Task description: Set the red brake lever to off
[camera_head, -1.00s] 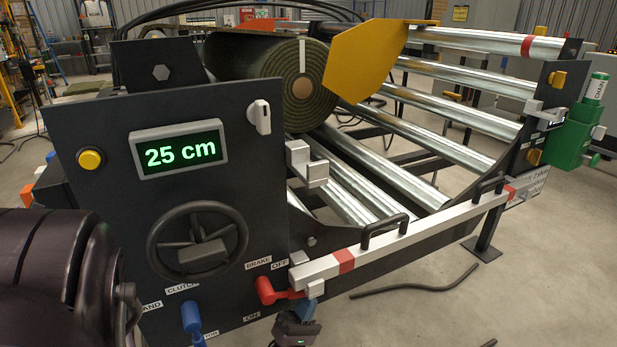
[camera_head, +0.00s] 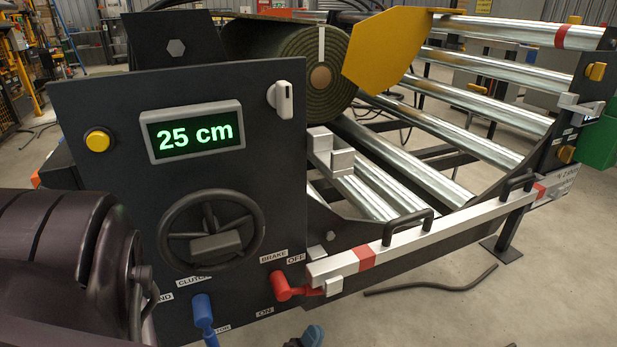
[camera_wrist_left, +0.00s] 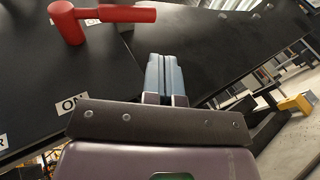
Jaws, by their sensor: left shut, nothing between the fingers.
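The red brake lever (camera_head: 284,287) sits low on the dark panel, its handle pointing right, roughly level. The OFF label (camera_head: 296,259) is above it and the ON label (camera_head: 264,312) below. In the left wrist view the lever (camera_wrist_left: 110,14) is at the upper left, above the ON label (camera_wrist_left: 72,103). My left gripper (camera_head: 313,335) is below the lever at the bottom edge of the head view, mostly cut off. The left wrist view shows its blue-grey fingers (camera_wrist_left: 165,75) together, empty and apart from the lever. My right gripper is not in view.
A blue clutch lever (camera_head: 203,312) is left of the red lever. A handwheel (camera_head: 211,240) is above. A silver bar (camera_head: 370,256) with red bands ends close to the red lever's handle.

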